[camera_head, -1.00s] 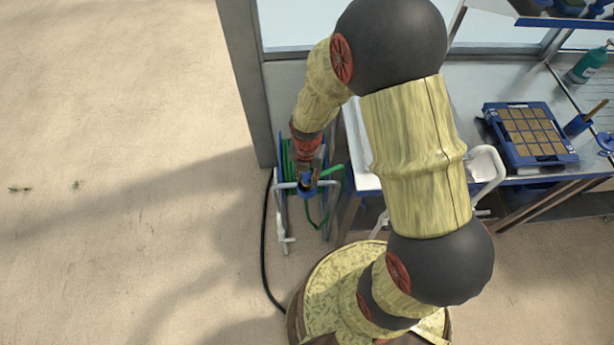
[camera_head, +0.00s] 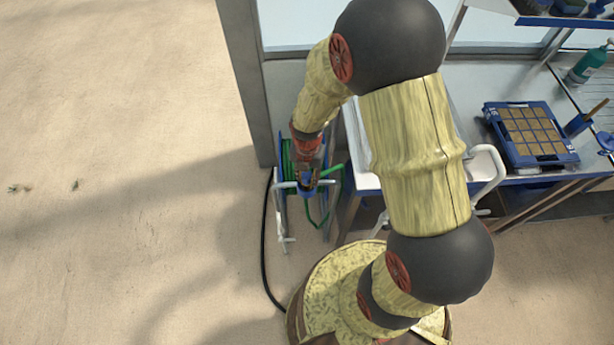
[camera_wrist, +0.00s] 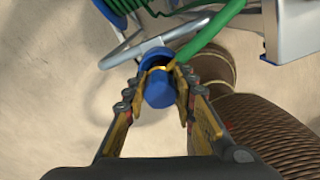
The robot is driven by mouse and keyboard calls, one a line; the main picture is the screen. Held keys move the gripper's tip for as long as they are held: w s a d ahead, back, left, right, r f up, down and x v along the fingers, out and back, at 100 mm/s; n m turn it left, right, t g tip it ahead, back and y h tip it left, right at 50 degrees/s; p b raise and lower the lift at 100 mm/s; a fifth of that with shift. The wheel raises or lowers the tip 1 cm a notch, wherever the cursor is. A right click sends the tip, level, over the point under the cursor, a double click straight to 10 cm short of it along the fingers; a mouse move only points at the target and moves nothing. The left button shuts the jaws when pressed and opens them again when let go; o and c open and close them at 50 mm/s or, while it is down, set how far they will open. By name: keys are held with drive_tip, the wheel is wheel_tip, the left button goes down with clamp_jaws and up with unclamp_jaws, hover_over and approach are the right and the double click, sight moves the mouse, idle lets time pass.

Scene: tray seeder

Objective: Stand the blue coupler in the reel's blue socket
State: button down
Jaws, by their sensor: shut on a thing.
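The blue coupler (camera_wrist: 160,92) is between the fingers of my gripper (camera_wrist: 158,97) in the wrist view, with a brass-coloured part beside it and the green hose (camera_wrist: 212,30) running up and right from it. My gripper is shut on it. A blue socket (camera_wrist: 154,56) on the reel's grey tube frame shows just behind the coupler, and the two overlap in the picture. I cannot tell whether the coupler is seated. In the head view my gripper (camera_head: 307,181) is over the front of the hose reel (camera_head: 285,160), and its fingers partly hide the coupler.
A bench with a sink edge (camera_head: 360,150) stands right of the reel. A blue seed tray (camera_head: 525,135) and a green bottle (camera_head: 588,65) are on it. A black hose (camera_head: 264,245) lies on the floor.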

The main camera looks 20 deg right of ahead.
drive_tip(key=shift+f, duration=0.5)
drive_tip(key=c, duration=1.7)
unclamp_jaws()
drive_tip(key=shift+c, duration=0.2)
drive_tip(key=shift+r, duration=0.1)
drive_tip(key=shift+r+p, duration=3.95)
drive_tip(key=shift+r, duration=1.5)
